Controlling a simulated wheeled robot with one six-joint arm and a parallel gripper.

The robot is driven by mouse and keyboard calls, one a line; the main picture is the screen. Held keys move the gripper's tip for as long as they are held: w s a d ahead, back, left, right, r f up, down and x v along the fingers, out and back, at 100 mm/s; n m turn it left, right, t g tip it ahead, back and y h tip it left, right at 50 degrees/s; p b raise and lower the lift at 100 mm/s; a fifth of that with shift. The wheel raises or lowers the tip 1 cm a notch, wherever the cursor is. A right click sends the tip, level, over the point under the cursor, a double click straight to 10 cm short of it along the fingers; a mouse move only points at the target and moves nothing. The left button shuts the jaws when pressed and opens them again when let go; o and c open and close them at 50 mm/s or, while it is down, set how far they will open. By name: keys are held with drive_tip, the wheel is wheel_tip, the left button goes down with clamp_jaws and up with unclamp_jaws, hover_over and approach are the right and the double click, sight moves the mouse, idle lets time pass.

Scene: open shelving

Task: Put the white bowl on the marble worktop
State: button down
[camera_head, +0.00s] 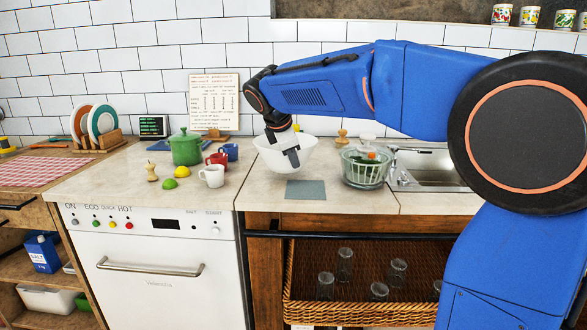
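The white bowl (268,157) is upright at the back of the middle stretch of the pale marble worktop (252,196). I cannot tell whether its base touches the stone or is slightly above it. My gripper (291,157) points down at the bowl's near side, and one grey finger shows in front of the outer wall. The other finger is not clearly visible, so I cannot tell whether they are closed on the rim.
A grey mat (305,190) lies in front of the bowl. A glass bowl with a green rim (364,172) stands to the right, beside the sink (430,178). To the left are a green pot (185,150), mugs (212,176), and lime and lemon fruit. A recipe board (214,101) leans behind.

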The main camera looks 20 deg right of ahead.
drive_tip(key=shift+f, duration=1.35)
drive_tip(key=c, duration=2)
unclamp_jaws()
drive_tip(key=shift+f, duration=0.1)
drive_tip(key=v, duration=1.2)
drive_tip(key=s+d+f+m+y, duration=0.1)
drive_tip(key=s+d+f+m, duration=0.2)
drive_tip(key=s+f+m, duration=0.3)
drive_tip(key=s+d+f+m+y, duration=0.1)
drive_tip(key=s+d+f+m, duration=0.3)
drive_tip(key=s+f, duration=0.7)
drive_tip(key=s+d+f+m+y, duration=0.2)
drive_tip(key=s+d+f+m, duration=0.2)
drive_tip(key=s, duration=1.3)
drive_tip(key=shift+s+d+f+m, duration=0.1)
drive_tip(key=shift+f+m, duration=0.85)
drive_tip(key=shift+f, duration=0.25)
drive_tip(key=shift+d+f+m, duration=0.15)
drive_tip(key=shift+f+m, duration=0.8)
drive_tip(key=shift+f, duration=0.2)
